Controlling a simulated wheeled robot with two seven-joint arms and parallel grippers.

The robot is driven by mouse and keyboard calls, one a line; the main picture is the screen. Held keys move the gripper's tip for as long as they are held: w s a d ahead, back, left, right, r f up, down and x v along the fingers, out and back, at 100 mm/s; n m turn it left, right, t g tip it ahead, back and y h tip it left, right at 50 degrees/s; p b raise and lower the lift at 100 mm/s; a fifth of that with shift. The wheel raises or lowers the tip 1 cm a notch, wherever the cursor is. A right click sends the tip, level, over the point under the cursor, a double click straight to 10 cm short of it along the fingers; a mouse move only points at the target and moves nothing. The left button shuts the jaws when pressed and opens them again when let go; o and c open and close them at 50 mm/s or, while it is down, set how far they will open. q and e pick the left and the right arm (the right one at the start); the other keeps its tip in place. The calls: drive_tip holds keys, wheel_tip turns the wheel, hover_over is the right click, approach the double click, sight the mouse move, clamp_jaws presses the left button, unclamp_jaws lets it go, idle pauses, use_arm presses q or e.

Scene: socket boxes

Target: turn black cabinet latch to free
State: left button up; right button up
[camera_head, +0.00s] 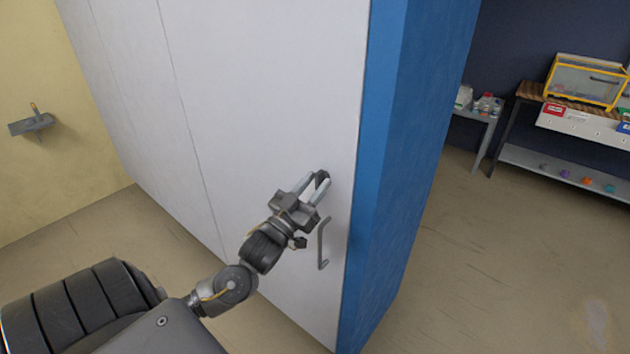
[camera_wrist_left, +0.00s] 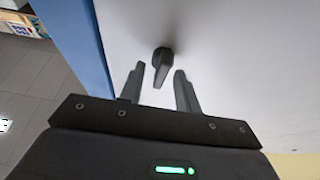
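The white cabinet door (camera_head: 270,80) fills the middle of the head view, with a blue side panel (camera_head: 405,150) at its right. The black latch (camera_wrist_left: 163,62) is a small knob with a short lever on the white door in the left wrist view. It also shows at the fingertips in the head view (camera_head: 321,176). My left gripper (camera_wrist_left: 158,80) is open, with one finger on each side of the latch's lever. I cannot tell whether either finger touches it. My right gripper is not in view.
A grey bar handle (camera_head: 322,244) is on the door just below the left gripper. A shelf (camera_head: 590,128) with a yellow-framed box (camera_head: 585,82) stands at the far right. A small wall bracket (camera_head: 32,123) is at left. The floor to the right is clear.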

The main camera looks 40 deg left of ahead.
use_arm(q)
drive_tip(key=shift+w, duration=0.2)
drive_tip(key=shift+c, duration=0.2)
clamp_jaws()
